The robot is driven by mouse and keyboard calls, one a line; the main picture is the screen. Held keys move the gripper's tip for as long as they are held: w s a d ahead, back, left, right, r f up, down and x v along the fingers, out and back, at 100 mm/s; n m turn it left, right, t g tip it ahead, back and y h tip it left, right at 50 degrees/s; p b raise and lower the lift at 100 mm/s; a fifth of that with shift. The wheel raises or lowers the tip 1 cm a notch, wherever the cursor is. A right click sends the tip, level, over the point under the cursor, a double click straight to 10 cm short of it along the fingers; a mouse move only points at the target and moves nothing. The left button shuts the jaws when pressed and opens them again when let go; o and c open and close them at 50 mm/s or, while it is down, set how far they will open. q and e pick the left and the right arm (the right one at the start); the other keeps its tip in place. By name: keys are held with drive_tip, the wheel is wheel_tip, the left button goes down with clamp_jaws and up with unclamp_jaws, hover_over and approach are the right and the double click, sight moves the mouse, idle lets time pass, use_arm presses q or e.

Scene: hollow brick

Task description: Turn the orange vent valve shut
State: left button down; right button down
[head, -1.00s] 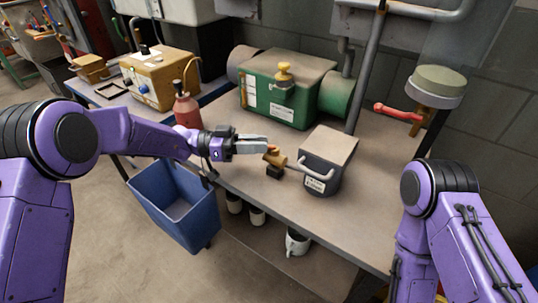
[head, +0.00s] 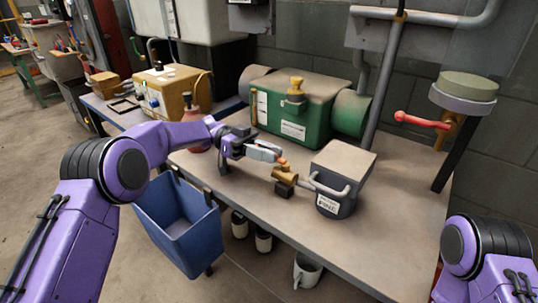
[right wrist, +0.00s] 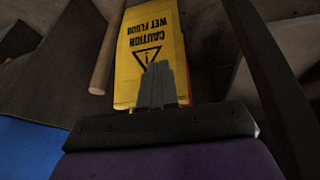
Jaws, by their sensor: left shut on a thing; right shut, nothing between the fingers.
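The orange vent valve (head: 283,162) is a small orange handle on top of a brass fitting (head: 285,175), beside a dark grey box (head: 338,207) with a pale handle and a label. In the head view my left gripper (head: 278,156) reaches in from the left and is shut on the orange valve. Its fingers hide part of the handle. My right gripper (right wrist: 157,75) shows in the right wrist view, shut and empty, with a yellow wet-floor sign (right wrist: 152,45) behind it.
A green tank (head: 305,110) with a yellow knob stands behind on the bench (head: 300,262). A red lever (head: 422,121) is at the right. A blue bin (head: 180,225) hangs at the front left. Mugs sit below the bench.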

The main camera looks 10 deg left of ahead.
use_arm(q)
drive_tip(key=c, duration=1.2)
unclamp_jaws()
drive_tip(key=shift+o, duration=0.2)
wheel_tip(320, 180, up, 4)
drive_tip(key=shift+f, duration=0.2)
drive_tip(key=s+d+r, duration=0.1)
drive_tip(key=s+r, duration=0.3)
drive_tip(key=s, duration=0.3)
drive_tip(key=s+d+r+b, duration=0.1)
drive_tip(key=s+r, duration=0.4)
drive_tip(key=s, duration=0.2)
drive_tip(key=shift+d+r, duration=0.2)
drive_tip(key=shift+r, duration=0.05)
